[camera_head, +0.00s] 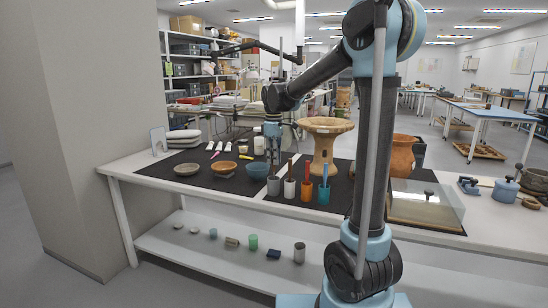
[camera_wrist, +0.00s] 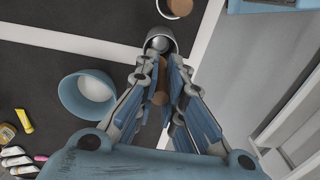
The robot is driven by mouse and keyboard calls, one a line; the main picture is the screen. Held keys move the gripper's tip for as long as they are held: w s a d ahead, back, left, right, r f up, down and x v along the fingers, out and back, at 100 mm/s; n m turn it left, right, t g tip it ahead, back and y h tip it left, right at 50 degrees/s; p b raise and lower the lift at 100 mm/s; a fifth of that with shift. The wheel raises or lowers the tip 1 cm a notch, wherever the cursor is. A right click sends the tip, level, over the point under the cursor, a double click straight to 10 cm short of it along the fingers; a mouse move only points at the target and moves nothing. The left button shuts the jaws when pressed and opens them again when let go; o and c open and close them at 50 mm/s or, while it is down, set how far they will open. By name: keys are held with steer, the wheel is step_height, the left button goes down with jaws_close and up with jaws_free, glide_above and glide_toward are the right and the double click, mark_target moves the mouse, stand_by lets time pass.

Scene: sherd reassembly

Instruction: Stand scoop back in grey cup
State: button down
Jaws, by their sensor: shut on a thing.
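The grey cup (camera_head: 273,187) stands at the left end of a row of cups on the dark mat; its round mouth shows at the top of the wrist view (camera_wrist: 148,41). My gripper (camera_head: 273,165) points down just above this cup. In the wrist view my gripper (camera_wrist: 161,75) is shut on the brown handle of the scoop (camera_wrist: 160,95). The fingers hide much of the scoop. A pale grey round shape shows within the cup's mouth, but I cannot tell whether it is the scoop's lower end or the cup's inside.
A white cup (camera_head: 289,191), an orange cup (camera_head: 306,192) and a teal cup (camera_head: 323,196), each with an upright handle, stand close on the right. A blue bowl (camera_head: 257,171) is just left and behind. A terracotta stand (camera_head: 325,150) rises behind the cups.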

stand_by(0.3)
steer(key=c, duration=1.6)
jaws_free()
step_height(320, 180, up, 12)
steer(key=shift+f, duration=0.1)
steer(key=s+d+f+m, duration=0.4)
steer(key=s+d, duration=0.4)
steer(key=d, duration=0.1)
steer(key=s+d+f+m+t, duration=0.1)
steer(key=s+d+f+m, duration=0.4)
steer(key=s+f, duration=0.6)
steer(key=s+d+f+m+t, duration=0.1)
steer(key=s+d+f+m, duration=0.3)
steer(key=s+d+f, duration=0.3)
steer(key=s+f, duration=0.4)
steer(key=s, duration=0.2)
steer(key=shift+d+m, duration=0.3)
steer(key=shift+m, duration=0.1)
